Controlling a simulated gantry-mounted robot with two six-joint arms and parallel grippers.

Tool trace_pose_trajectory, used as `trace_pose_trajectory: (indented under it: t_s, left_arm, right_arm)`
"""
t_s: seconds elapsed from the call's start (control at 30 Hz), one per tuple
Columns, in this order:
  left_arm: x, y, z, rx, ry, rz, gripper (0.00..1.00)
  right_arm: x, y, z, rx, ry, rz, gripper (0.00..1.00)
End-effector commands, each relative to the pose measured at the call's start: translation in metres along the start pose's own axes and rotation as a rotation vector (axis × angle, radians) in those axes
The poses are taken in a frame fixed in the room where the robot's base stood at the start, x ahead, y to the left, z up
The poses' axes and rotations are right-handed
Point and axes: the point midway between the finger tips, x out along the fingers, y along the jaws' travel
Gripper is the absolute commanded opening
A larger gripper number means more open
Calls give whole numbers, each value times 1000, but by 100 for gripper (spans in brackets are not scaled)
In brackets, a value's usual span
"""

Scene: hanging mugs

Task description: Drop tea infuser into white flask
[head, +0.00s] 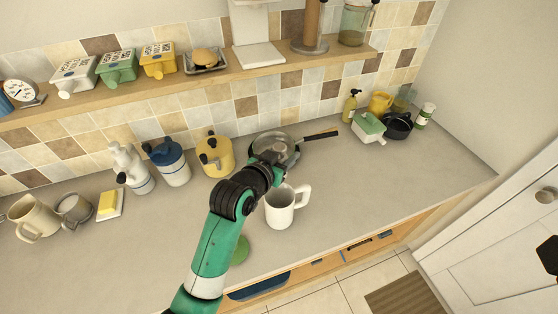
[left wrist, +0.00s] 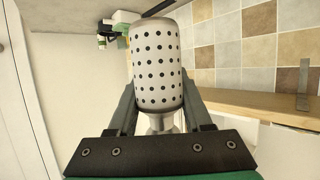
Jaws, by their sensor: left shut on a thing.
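The tea infuser (left wrist: 158,65), a pale cylinder with dark holes, is between the fingers of my left gripper (left wrist: 158,105) in the left wrist view. In the head view my left gripper (head: 272,165) is shut over the counter, just behind and above a white mug (head: 283,208); the infuser is hidden there. The mug stands upright with its handle to the right, and the gripper covers part of its upper left. No vessel is clearly a flask; a white bottle-like container (head: 132,165) stands at the back left. My right gripper is not in view.
A pan (head: 277,146) with a black handle lies behind the gripper. A yellow canister (head: 214,156) and a blue-and-white canister (head: 168,162) stand left of it. A green-lidded box (head: 368,127) stands at the back right. The counter right of the mug is clear.

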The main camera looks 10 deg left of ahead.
Motion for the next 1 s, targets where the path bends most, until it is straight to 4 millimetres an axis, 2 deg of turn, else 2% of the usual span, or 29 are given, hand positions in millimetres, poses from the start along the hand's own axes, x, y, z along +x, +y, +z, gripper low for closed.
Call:
trace_pose_trajectory:
  t_s: [0.1, 0.27, 0.8, 1.0]
  left_arm:
    - [-1, 0, 0, 0, 0, 0, 0]
    - [4, 0, 12, 0, -1, 0, 0]
    - [33, 0, 82, 0, -1, 1, 0]
    - [41, 0, 102, 0, 1, 1, 0]
  right_arm:
    - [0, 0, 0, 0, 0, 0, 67]
    - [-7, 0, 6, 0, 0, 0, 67]
    - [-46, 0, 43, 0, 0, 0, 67]
    - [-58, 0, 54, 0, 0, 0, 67]
